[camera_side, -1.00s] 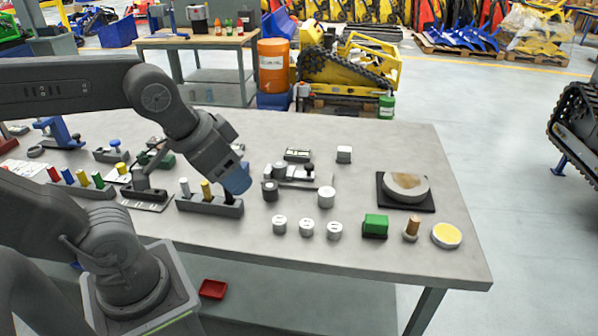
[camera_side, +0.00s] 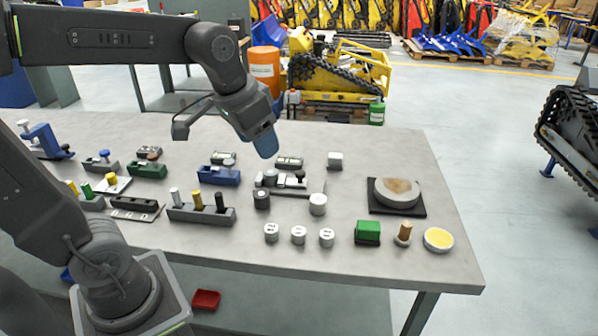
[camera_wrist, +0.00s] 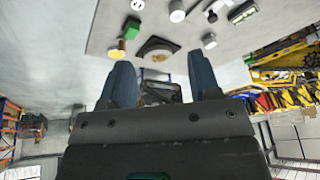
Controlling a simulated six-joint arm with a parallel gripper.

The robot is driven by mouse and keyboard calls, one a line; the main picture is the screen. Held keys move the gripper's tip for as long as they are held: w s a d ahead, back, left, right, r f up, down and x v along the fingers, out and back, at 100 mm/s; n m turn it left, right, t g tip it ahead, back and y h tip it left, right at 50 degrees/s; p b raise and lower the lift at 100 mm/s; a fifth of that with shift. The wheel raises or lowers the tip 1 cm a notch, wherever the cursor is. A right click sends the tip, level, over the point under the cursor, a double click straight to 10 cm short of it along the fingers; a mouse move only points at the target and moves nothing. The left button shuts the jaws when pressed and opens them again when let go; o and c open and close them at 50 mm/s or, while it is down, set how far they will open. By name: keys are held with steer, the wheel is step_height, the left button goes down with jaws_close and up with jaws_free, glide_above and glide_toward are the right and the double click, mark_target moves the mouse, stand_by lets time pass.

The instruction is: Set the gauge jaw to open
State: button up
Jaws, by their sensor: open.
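The gauge (camera_side: 287,181) looks like a low grey fixture with a pale sliding block and a dark knob, on the middle of the bench. How far its jaw stands open is too small to tell. My gripper (camera_side: 265,148) is above and just behind-left of the gauge in the side view, apart from it, with blue fingertips pointing down. In the wrist view my gripper (camera_wrist: 162,78) has its two blue fingers spread, with nothing between them. The gauge cannot be made out clearly in the wrist view.
A dark cylinder (camera_side: 261,200) and a white cylinder (camera_side: 318,204) stand close in front of the gauge. A blue block fixture (camera_side: 218,177) is to its left, and a peg rack (camera_side: 202,214) front-left. A round stone disc (camera_side: 397,191) lies to the right. Open bench lies right of the gauge.

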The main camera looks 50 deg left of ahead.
steer(key=w+a+f+g, duration=0.2)
steer(key=w+a, duration=0.5)
steer(key=w, duration=0.6)
steer(key=g, duration=0.2)
glide_above(301, 172)
step_height(301, 172, down, 8)
step_height(301, 172, down, 13)
steer(key=shift+s+f, duration=0.1)
steer(key=shift+s, duration=0.05)
steer(key=shift+c, duration=0.3)
steer(key=shift+d, duration=0.1)
jaws_close()
